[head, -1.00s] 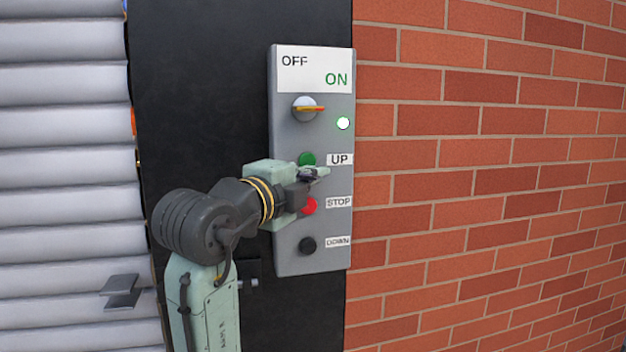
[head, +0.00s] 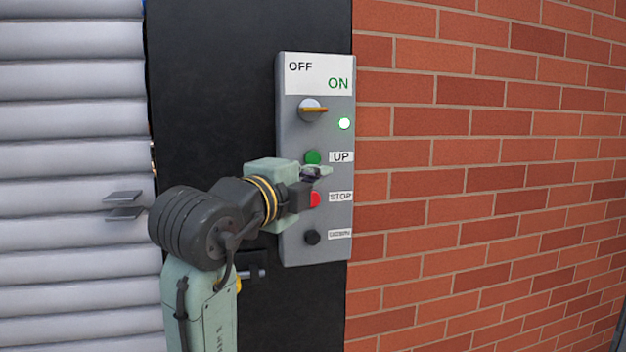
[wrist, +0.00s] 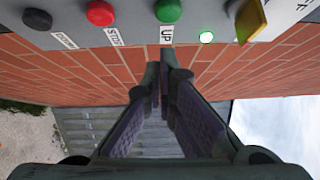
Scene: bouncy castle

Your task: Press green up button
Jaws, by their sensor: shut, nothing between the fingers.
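The green UP button (head: 313,157) sits on the grey control panel (head: 290,230), above the red STOP button (head: 315,199) and the black DOWN button (head: 312,237). In the wrist view the green button (wrist: 168,10) is at the top, just beyond the fingertips and apart from them in the picture. My gripper (head: 318,172) is shut and empty, in front of the panel just below the green button in the head view. The gripper's fingers also show in the wrist view (wrist: 165,58). I cannot tell the exact gap to the panel.
A rotary switch (head: 312,109) with an orange handle and a lit green-white lamp (head: 344,123) are higher on the panel. A brick wall (head: 480,180) is to the right. A grey roller shutter (head: 70,170) with a handle (head: 124,203) is to the left.

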